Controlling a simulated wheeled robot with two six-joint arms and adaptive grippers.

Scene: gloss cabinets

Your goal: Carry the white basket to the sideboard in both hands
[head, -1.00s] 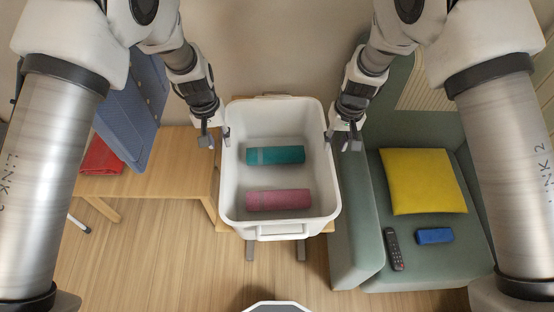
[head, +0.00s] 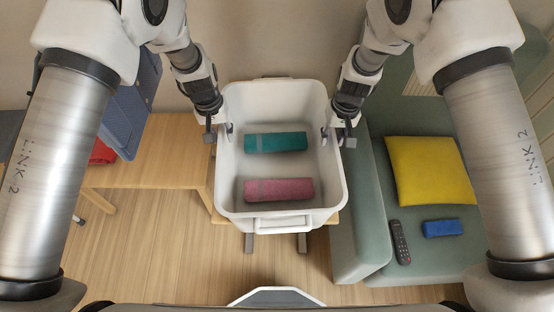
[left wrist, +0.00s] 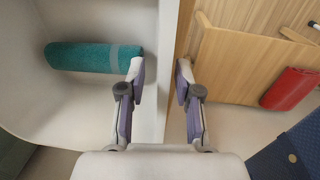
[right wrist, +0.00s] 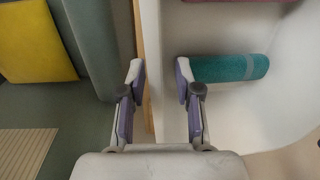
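The white basket (head: 283,221) stands upright in the middle of the head view, on a low wooden support. A teal roll (head: 275,142) and a pink roll (head: 279,189) lie inside it. My left gripper (head: 219,132) is at the basket's left wall, with one finger inside and one outside. My right gripper (head: 337,136) straddles the right wall the same way. In the left wrist view (left wrist: 160,75) and the right wrist view (right wrist: 160,75) the fingers are apart, with gaps beside the wall. I cannot make out a sideboard for certain.
A wooden bench or table (head: 160,160) is left of the basket, with a blue chair (head: 130,115) and a red item (head: 101,152). A green sofa (head: 358,235) stands close on the right, with a yellow cushion (head: 430,170), a remote (head: 400,242) and a blue roll (head: 443,228). Wooden floor is clear in front.

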